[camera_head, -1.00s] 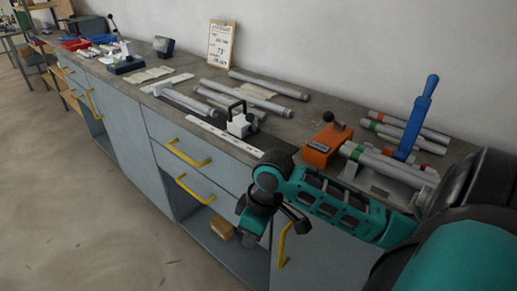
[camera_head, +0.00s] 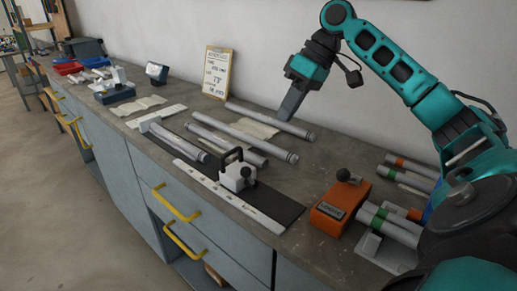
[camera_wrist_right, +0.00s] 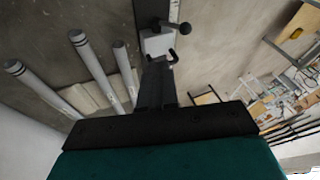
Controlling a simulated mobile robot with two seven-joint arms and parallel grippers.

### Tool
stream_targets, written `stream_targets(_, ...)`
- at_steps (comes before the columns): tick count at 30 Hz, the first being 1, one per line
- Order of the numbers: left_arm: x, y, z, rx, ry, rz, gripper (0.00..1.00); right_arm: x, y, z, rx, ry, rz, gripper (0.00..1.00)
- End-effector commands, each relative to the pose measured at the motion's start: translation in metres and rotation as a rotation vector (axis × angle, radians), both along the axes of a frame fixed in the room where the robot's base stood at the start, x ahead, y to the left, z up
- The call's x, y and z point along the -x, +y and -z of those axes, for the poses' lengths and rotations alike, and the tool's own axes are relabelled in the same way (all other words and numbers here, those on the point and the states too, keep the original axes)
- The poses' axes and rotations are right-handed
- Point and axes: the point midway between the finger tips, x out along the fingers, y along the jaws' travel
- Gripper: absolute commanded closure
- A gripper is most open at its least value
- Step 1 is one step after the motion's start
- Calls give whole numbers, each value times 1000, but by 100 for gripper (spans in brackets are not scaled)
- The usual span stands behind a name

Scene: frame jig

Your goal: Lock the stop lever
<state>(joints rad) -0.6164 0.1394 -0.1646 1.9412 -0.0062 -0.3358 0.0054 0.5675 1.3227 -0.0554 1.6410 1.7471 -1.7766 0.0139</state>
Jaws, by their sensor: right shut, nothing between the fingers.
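The stop (camera_head: 237,174) is a light grey block with a black loop handle and a small dark knob, standing on a dark rail (camera_head: 277,205) on the bench. In the right wrist view the stop (camera_wrist_right: 158,43) lies just beyond the fingertips, with a black ball-ended lever (camera_wrist_right: 181,29) beside it. I cannot tell whether the lever is locked. My right gripper (camera_head: 287,112) is shut and empty, raised above the back of the bench, behind and to the right of the stop. The gripper (camera_wrist_right: 156,82) also shows in the wrist view. My left gripper is out of view.
A white scale strip (camera_head: 228,196) runs along the rail's front. Grey tubes (camera_head: 250,139) lie behind the stop. An orange box (camera_head: 340,207) with a black knob stands to the right, near more tubes (camera_head: 390,222). A clipboard (camera_head: 217,72) leans on the wall.

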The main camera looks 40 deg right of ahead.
Motion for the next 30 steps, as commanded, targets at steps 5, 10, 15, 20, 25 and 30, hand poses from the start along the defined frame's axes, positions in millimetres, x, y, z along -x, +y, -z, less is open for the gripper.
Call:
stream_targets(5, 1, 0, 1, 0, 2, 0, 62, 0, 0, 0, -3, -2, 1, 100)
stream_targets(10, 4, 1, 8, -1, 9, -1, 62, -5, 8, 19, -4, 0, -1, 100)
stream_targets(15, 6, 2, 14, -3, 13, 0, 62, -13, 23, 51, -5, 1, -1, 100)
stream_targets(20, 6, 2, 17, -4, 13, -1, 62, -22, 36, 81, -6, 0, -1, 100)
stream_targets(25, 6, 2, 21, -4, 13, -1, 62, -21, 56, 98, -1, -2, -3, 100)
stream_targets(30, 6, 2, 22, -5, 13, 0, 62, -18, 69, 105, -1, -3, 0, 100)
